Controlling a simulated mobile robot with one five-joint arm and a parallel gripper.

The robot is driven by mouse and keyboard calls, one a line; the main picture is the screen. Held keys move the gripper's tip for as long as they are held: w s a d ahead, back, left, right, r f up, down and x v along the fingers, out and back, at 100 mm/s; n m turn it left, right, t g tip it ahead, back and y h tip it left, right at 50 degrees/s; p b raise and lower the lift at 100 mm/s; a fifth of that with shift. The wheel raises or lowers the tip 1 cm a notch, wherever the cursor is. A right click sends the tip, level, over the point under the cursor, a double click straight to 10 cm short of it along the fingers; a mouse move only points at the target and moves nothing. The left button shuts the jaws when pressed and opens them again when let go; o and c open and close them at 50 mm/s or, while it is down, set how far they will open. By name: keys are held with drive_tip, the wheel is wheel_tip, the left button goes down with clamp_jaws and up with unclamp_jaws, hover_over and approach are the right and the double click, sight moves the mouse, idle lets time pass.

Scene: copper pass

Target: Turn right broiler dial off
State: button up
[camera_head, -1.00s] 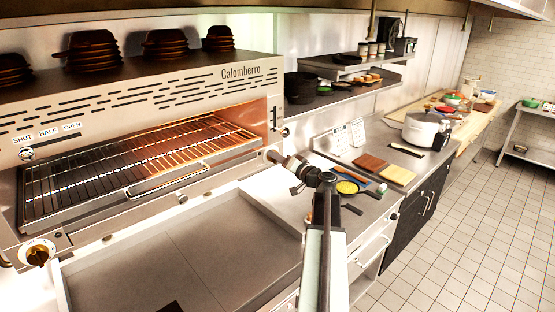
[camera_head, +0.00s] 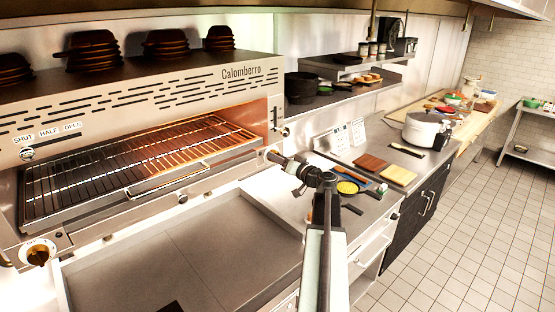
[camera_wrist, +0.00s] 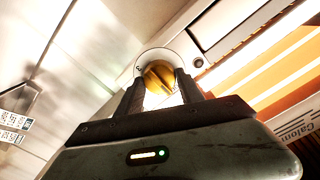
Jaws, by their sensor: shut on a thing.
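The broiler (camera_head: 150,165), marked "Calomberro", stands at the left in the head view, with an orange glow over the right part of its rack. My gripper (camera_head: 272,155) reaches the right end of its front. In the wrist view my gripper (camera_wrist: 161,88) is shut on the right broiler dial (camera_wrist: 158,76), a brass-coloured knob on a round pale plate, with a dark finger on either side. In the head view the right dial is mostly hidden by my gripper. The left dial (camera_head: 38,256) shows at the lower left.
A steel counter (camera_head: 190,265) lies below the broiler. To the right are a pan with yellow food (camera_head: 347,187), a brown board (camera_head: 370,163), a yellow board (camera_head: 398,175) and a pot (camera_head: 421,128). Stacked dark pans (camera_head: 93,48) sit on the broiler. The tiled floor is clear.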

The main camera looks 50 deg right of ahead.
drive_tip(key=o, duration=1.4)
drive_tip(key=s, duration=0.7)
drive_tip(key=shift+s+a, duration=0.3)
drive_tip(key=shift+s, duration=0.05)
